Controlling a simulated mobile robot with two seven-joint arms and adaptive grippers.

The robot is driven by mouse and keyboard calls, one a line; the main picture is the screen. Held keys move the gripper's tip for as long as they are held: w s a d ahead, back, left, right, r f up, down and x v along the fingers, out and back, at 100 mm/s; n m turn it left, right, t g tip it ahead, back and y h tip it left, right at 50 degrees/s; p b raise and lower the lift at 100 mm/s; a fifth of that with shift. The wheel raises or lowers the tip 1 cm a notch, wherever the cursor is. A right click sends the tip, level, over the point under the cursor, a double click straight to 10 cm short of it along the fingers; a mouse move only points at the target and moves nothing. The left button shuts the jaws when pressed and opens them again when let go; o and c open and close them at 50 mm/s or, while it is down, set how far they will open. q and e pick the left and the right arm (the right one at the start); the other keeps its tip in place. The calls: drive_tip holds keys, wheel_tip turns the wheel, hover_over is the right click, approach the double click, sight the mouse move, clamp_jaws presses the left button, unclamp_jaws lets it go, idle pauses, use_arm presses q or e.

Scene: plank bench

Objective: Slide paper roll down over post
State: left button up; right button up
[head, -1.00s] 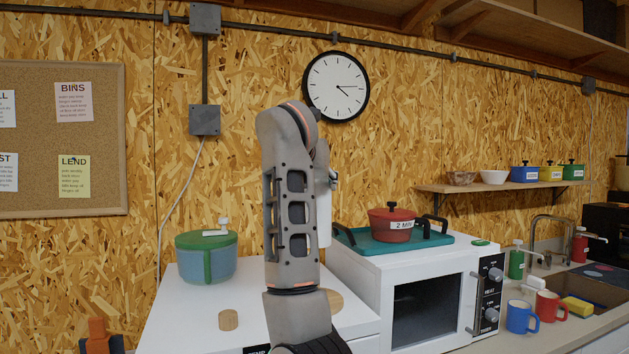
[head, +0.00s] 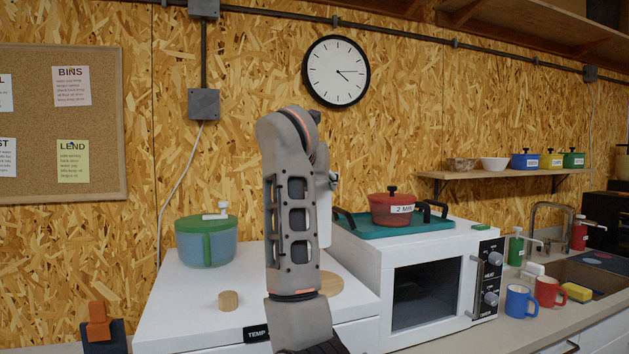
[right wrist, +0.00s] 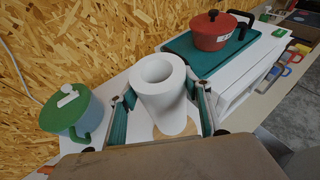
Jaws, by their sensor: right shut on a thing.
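The white paper roll (right wrist: 165,105) is upright between the fingers of my right gripper (right wrist: 163,96), which is shut on it. In the head view the roll (head: 325,218) shows only as a white strip behind my right arm, its lower end above the round wooden base (head: 331,284). In the right wrist view that base (right wrist: 172,134) shows partly under the roll. The post itself is not visible; the roll and my arm cover that area. I cannot tell whether the post is inside the roll. My left gripper is not in view.
A green-lidded pot (head: 206,242) and a small wooden cylinder (head: 228,301) stand left on the white top (head: 180,300). A white oven (head: 365,275) stands close on the right, carrying a teal tray (head: 430,224) with a red pot (head: 392,208).

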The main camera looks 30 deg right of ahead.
drive_tip(key=shift+f+b, duration=0.55)
drive_tip(key=shift+f, duration=1.25)
drive_tip(key=shift+f+b, duration=0.55)
drive_tip(key=shift+f, duration=2.2)
drive_tip(key=o, duration=1.6)
drive_tip(key=shift+o, duration=0.2)
drive_tip(key=v, duration=0.7)
drive_tip(key=shift+s+a, duration=0.15)
drive_tip(key=shift+s, duration=0.05)
drive_tip(key=shift+r, duration=0.15)
